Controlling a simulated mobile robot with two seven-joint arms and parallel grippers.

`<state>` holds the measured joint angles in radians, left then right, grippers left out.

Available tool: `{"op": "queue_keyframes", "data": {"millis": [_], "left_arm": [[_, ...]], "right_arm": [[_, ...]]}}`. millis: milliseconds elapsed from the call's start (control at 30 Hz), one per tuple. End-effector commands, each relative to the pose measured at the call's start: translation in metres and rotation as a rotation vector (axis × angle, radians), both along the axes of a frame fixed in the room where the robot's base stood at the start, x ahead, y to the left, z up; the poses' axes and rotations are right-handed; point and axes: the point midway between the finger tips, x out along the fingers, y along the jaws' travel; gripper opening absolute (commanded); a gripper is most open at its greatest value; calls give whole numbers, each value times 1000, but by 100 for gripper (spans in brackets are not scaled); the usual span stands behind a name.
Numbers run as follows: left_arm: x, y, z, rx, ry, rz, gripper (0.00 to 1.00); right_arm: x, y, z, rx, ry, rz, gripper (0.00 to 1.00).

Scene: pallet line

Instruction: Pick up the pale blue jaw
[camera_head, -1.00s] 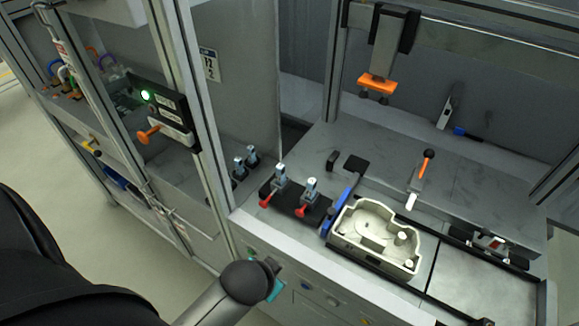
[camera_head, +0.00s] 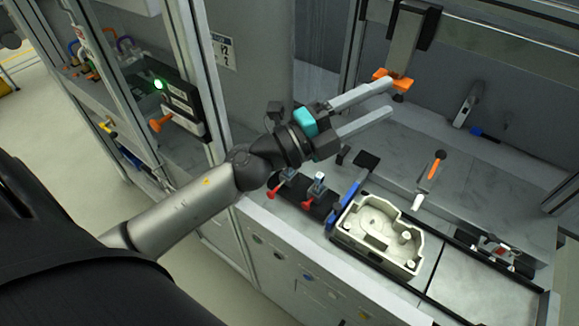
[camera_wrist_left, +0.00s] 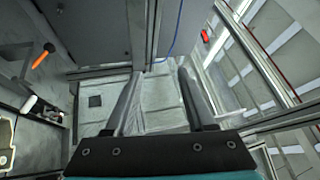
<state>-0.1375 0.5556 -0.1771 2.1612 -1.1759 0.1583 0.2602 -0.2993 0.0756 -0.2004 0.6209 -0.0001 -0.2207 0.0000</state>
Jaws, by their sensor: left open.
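A small pale blue-grey block (camera_head: 319,179) stands upright on a black base with red levers, on the bench's left part. It may be the pale blue jaw; I cannot be sure. A similar block beside it is mostly hidden behind my left arm. My left gripper (camera_head: 391,98) is open and empty, raised above the bench, with its fingers pointing right. Its tips are beyond the block and overlap an orange hanging fitting in the picture; I cannot tell their distance. The left wrist view shows the two spread fingers (camera_wrist_left: 160,72) with nothing between them. My right gripper is not in view.
A cream housing (camera_head: 358,222) sits on the bench front, beside a blue bar (camera_head: 345,203). The orange hanging fitting (camera_head: 402,83) is on a post above. An orange-handled lever (camera_head: 432,172) stands to the right. A frame post (camera_head: 192,65) and control box (camera_head: 182,108) are left.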

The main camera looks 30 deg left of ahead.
Motion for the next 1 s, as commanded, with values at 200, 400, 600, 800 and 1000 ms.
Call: {"op": "queue_keyframes", "data": {"millis": [200,400,600,800,1000], "left_arm": [[-25,-37,-26,487,-97,-289,55],[-35,-12,-82,971,-35,-458,55],[-32,69,-122,1434,165,-501,55],[-31,146,-125,1720,381,-447,55],[-31,172,-127,1799,466,-417,55]], "right_arm": [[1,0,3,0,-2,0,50],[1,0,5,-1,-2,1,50],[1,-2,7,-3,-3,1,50],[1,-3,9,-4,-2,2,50],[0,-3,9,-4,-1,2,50]]}}
